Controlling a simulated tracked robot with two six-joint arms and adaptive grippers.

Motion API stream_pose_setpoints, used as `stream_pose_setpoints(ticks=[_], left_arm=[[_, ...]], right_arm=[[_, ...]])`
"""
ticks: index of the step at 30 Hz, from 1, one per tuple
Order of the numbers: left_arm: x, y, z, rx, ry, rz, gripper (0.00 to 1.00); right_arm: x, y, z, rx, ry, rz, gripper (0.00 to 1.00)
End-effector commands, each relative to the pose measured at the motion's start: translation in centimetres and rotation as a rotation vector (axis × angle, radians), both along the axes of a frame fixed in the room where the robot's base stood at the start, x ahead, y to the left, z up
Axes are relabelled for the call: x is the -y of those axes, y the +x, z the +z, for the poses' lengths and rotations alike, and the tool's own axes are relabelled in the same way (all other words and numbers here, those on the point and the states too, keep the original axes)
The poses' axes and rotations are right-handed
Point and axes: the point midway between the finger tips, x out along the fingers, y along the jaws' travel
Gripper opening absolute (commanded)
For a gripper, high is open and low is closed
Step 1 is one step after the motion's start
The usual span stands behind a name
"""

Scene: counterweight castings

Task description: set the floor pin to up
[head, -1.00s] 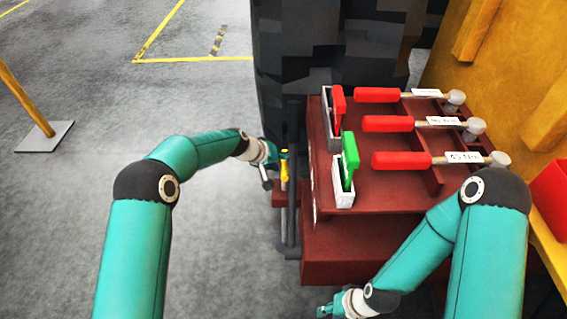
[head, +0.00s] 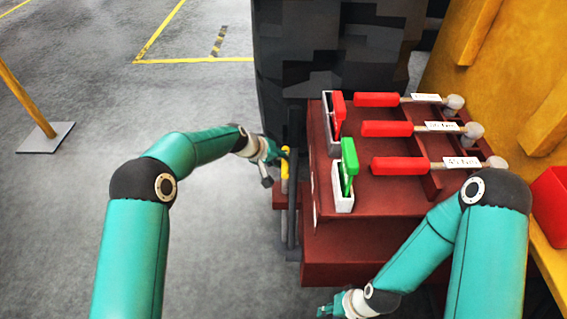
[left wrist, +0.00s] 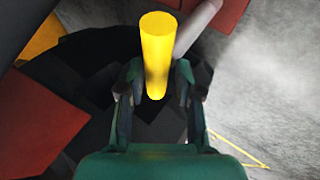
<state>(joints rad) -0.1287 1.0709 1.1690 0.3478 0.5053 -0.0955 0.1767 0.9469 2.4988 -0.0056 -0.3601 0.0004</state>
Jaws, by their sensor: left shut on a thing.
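The yellow floor pin (head: 285,172) stands upright at the left side of the dark red bench, beside a dark upright bar. In the left wrist view the yellow pin (left wrist: 158,50) runs down between the fingers. My left gripper (head: 277,152) is at the upper part of the pin, and it also shows in the left wrist view (left wrist: 158,85), shut on the pin. The pin's lower end is hard to make out. My right gripper (head: 330,309) is low at the picture's bottom edge, away from the pin, too small to read its fingers.
The dark red bench (head: 400,210) carries a red lever (head: 339,112), a green lever (head: 349,165) and red-handled tools (head: 393,128). Dark blocky castings (head: 330,50) stand behind. A yellow post (head: 25,95) stands at the left. Grey floor lies open left of the bench.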

Motion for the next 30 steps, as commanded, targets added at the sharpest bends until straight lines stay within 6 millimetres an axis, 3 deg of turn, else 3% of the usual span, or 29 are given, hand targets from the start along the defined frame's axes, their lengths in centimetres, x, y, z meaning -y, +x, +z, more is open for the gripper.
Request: stream_pose_setpoints(ticks=[1, 7, 11, 20, 21, 24, 30], left_arm=[[0.5, 0.2, 3.1, 0.009, -0.011, 0.002, 0.0], [0.5, 0.2, 8.0, 0.009, -0.011, 0.003, 0.0], [0.5, 0.2, 9.1, 0.007, -0.01, 0.004, 0.0], [0.5, 0.2, 9.2, 0.009, -0.01, 0.004, 0.0], [0.5, 0.3, 9.3, 0.01, -0.011, 0.004, 0.36], [0.5, 0.2, 9.2, 0.011, -0.01, 0.004, 0.52], [0.3, 0.2, 8.9, 0.006, -0.006, 0.002, 0.52]], right_arm=[[0.0, 0.0, 1.6, 0.0, 0.0, 0.0, 0.35], [0.0, 0.0, 4.1, 0.001, 0.0, 0.0, 0.35], [0.0, 0.0, 4.6, 0.0, 0.0, 0.0, 0.35], [0.0, 0.0, 4.4, 0.0, 0.0, 0.0, 0.35], [0.0, 0.0, 4.4, 0.0, 0.0, 0.0, 0.35], [0.0, 0.0, 4.4, 0.0, 0.0, 0.0, 0.35], [0.0, 0.0, 4.4, 0.0, 0.0, 0.0, 0.35]])
